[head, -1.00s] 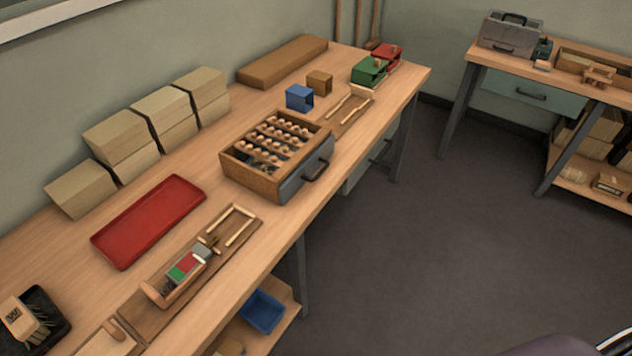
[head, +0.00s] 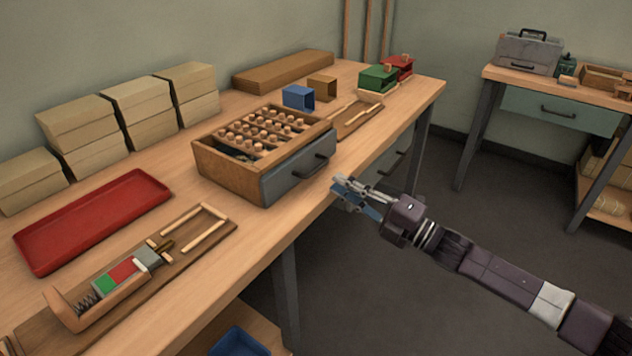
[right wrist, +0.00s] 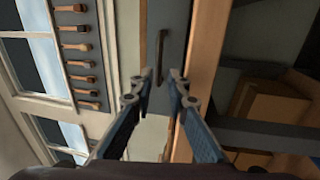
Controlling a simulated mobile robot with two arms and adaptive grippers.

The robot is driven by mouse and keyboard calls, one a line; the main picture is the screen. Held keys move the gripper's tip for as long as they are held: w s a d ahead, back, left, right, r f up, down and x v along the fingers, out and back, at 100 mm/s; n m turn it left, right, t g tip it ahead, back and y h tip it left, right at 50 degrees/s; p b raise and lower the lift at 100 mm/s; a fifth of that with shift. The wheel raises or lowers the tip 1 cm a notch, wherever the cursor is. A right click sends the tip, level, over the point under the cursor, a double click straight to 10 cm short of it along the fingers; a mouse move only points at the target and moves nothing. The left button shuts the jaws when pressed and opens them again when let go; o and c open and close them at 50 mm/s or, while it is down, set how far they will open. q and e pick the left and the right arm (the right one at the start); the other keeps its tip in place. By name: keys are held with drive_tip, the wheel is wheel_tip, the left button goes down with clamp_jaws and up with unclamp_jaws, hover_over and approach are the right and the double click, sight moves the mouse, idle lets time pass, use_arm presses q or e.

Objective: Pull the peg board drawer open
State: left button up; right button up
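The peg board (head: 222,173) is a wooden box on the bench with rows of round pegs on top. Its grey drawer front (head: 280,184) faces the bench's front edge and looks flush with the box. A dark bar handle (head: 309,167) sits on that front. My right gripper (head: 340,188) is open and empty, just in front of and slightly below the handle, apart from it. In the right wrist view, a dark handle (right wrist: 162,82) on a grey panel shows between and beyond the open fingertips (right wrist: 161,76). My left gripper is out of view.
A red tray (head: 95,221) and a wooden fixture with a spring (head: 85,300) lie left of the peg board. Blue, brown, green and red small boxes stand behind it. Another drawer handle (head: 393,168) shows under the bench. The floor at the right is open.

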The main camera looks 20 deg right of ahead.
sight(316, 168)
drive_tip(key=shift+x, duration=3.9)
drive_tip(key=shift+r, duration=0.1)
drive_tip(key=shift+c, duration=0.2)
clamp_jaws()
